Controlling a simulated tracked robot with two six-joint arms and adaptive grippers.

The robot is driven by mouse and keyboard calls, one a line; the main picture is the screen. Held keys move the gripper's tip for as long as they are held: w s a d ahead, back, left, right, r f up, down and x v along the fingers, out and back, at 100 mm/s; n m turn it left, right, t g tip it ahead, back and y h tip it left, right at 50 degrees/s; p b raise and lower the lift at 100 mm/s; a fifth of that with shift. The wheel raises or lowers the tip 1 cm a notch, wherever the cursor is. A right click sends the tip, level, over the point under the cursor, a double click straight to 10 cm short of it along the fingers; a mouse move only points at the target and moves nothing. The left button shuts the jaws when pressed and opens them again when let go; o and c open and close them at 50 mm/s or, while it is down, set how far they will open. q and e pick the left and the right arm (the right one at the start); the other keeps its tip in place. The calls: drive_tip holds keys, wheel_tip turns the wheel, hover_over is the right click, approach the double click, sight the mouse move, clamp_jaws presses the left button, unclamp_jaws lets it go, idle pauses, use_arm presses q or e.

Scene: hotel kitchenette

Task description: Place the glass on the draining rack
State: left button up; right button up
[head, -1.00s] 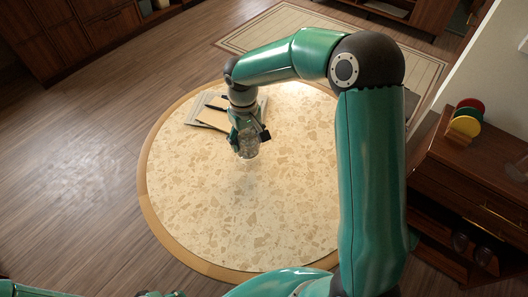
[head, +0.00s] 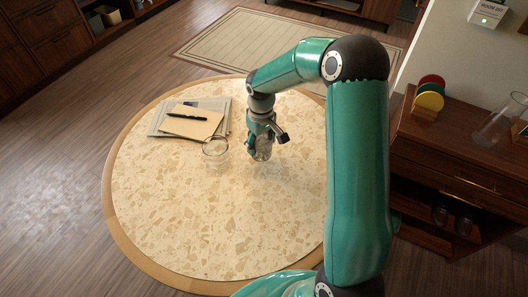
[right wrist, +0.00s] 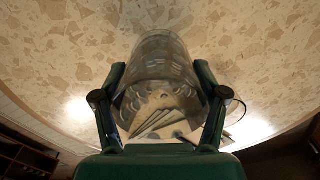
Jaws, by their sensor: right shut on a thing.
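A clear glass (head: 263,152) is held in my right gripper (head: 260,141) over the round table, right of the papers. In the right wrist view the glass (right wrist: 158,70) sits between the two fingers of my right gripper (right wrist: 158,100), which are closed on its sides. I cannot tell how far it is above the tabletop. A second clear round vessel (head: 215,148) with a dark rim stands on the table to the left of the gripper. No draining rack can be made out. My left gripper is not in view.
The round table (head: 180,225) has wide free room at its front and middle. Papers with an envelope and a pen (head: 190,121) lie at its back left. A dark wooden cabinet (head: 455,150) on the right bears coloured discs (head: 430,92) and a glass flask (head: 500,120).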

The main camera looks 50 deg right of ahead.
sight(261, 155)
drive_tip(key=shift+f+p, duration=0.3)
drive_tip(key=shift+f, duration=2.95)
drive_tip(key=shift+f, duration=0.15)
drive_tip(key=o, duration=1.4)
drive_tip(key=shift+c, duration=0.2)
drive_tip(key=shift+r, duration=0.25)
